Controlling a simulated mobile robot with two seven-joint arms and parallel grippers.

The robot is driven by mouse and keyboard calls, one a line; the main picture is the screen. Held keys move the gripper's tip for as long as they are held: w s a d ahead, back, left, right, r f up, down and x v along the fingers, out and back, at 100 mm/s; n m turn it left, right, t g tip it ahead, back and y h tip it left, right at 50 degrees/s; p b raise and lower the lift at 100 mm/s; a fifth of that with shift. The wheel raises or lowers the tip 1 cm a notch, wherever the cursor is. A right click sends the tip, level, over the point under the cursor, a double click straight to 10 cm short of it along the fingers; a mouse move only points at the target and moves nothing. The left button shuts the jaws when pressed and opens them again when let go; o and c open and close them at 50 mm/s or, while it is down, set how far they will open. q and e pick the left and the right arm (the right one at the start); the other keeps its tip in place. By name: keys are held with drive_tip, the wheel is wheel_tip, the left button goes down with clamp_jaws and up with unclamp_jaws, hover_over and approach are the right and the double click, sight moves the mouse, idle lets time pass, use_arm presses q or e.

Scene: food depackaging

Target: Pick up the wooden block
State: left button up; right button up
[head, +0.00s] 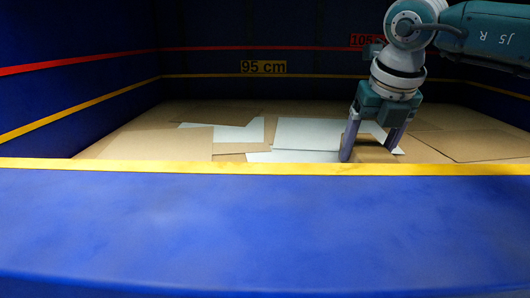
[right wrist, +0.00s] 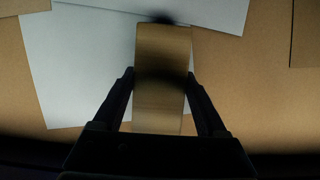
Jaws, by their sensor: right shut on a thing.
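The wooden block (right wrist: 162,55) is a tan, rectangular piece, lying between the two dark fingers of my right gripper (right wrist: 162,103) in the right wrist view. In the head view my right gripper (head: 370,150) reaches down into the blue bin, shut on the block (head: 370,152). The block's lower part is hidden behind the bin's front edge. I cannot tell whether it touches the bin floor. My left gripper is in neither view.
The blue bin has a near wall (head: 250,220) with a yellow rim (head: 200,166), and tall dark blue side and back walls. Flat brown cardboard (head: 165,143) and white sheets (head: 305,134) cover its floor. The floor left of my right gripper holds only these flat sheets.

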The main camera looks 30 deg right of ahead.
drive_tip(key=c, duration=0.6)
drive_tip(key=shift+c, duration=0.3)
drive_tip(key=shift+r, duration=0.15)
